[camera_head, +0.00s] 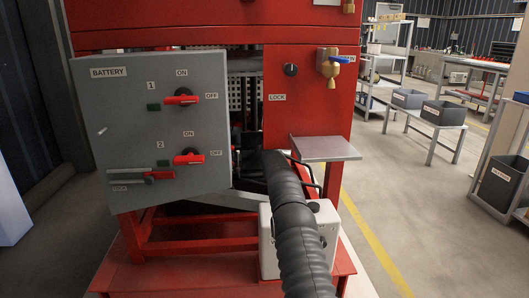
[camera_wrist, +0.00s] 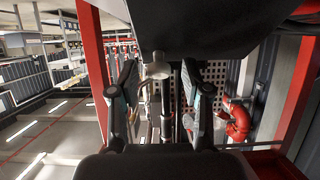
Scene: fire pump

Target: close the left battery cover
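The left battery cover (camera_head: 130,130) is a grey panel marked BATTERY, with red switches and a red-and-grey handle near its bottom. In the head view it stands at an angle in front of the red pump cabinet, with a dark opening to its right. My black arm reaches into this opening, close to the cover's right edge. My gripper is mostly hidden there in the head view. In the wrist view my gripper (camera_wrist: 157,74) has its two fingers well apart. Pipes and a pale round fitting show beyond them, and nothing is clearly held. I cannot tell whether it touches the cover.
The red LOCK panel (camera_head: 300,110) with a brass-and-blue valve is right of the opening. A small grey shelf (camera_head: 324,149) juts out below it, near my arm. A red pipe (camera_wrist: 238,120) and a perforated plate show in the wrist view.

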